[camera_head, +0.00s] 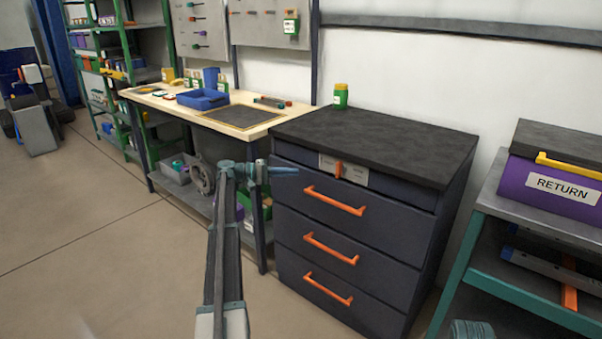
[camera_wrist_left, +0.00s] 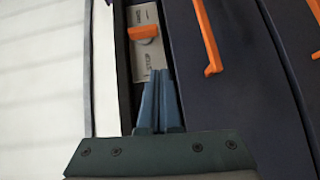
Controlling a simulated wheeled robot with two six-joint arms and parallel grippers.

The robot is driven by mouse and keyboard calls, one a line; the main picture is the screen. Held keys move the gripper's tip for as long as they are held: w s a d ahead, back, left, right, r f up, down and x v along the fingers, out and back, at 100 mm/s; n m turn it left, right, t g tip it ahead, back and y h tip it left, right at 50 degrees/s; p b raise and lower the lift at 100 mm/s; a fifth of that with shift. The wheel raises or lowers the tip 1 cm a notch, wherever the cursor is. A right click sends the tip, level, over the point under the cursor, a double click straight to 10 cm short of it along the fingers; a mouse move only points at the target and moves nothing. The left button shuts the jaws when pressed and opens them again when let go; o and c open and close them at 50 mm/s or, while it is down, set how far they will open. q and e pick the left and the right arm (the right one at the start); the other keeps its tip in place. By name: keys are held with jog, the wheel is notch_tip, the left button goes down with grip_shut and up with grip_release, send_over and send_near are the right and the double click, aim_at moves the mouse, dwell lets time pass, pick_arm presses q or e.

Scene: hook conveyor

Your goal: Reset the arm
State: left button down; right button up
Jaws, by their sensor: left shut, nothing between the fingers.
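My left arm reaches up the middle of the head view, and its gripper (camera_head: 296,171) is at the upper left front of the dark drawer cabinet (camera_head: 376,127). In the left wrist view the blue fingers (camera_wrist_left: 160,82) are together and hold nothing. They point toward a grey label plate (camera_wrist_left: 148,55) with an orange switch (camera_wrist_left: 144,32), and whether they touch the cabinet cannot be told. The same orange switch shows in the head view (camera_head: 339,170). My right gripper is not in view.
A wooden workbench (camera_head: 240,131) with a blue bin (camera_head: 203,99) stands behind at left. A green and yellow bottle (camera_head: 341,96) stands on the cabinet top. A purple RETURN box (camera_head: 552,188) sits on a shelf at right. The floor (camera_head: 90,240) at left is clear.

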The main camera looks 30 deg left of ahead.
pick_arm(q)
jog(key=shift+s+a, duration=0.2)
jog(key=shift+a, duration=0.05)
dwell(0.4)
jog(key=s+d+f+m+g+y, duration=0.1)
jog(key=s+d+f+g, duration=0.2)
jog(key=d, duration=1)
jog(key=s+d+f+m+g+y, duration=0.1)
jog(key=d+f+m+g, duration=0.3)
jog(key=d, duration=0.8)
jog(key=s+d+f+n+g+y, duration=0.15)
jog(key=d+f, duration=0.45)
jog(key=d, duration=0.7)
jog(key=s+d+f+m+g+y, duration=0.3)
jog(key=s+d+f+m+y, duration=0.15)
jog(key=s+d, duration=0.75)
jog(key=s+d+f+m+y, duration=0.2)
jog(key=s+y, duration=0.1)
jog(key=s, duration=0.5)
jog(key=s+d+f+m+y, duration=0.1)
jog(key=s+d+y, duration=0.2)
jog(key=s, duration=0.5)
notch_tip(320, 180, up, 28)
jog(key=p, duration=2.7)
jog(key=shift+a+f+y, duration=0.25)
jog(key=shift+y, duration=0.05)
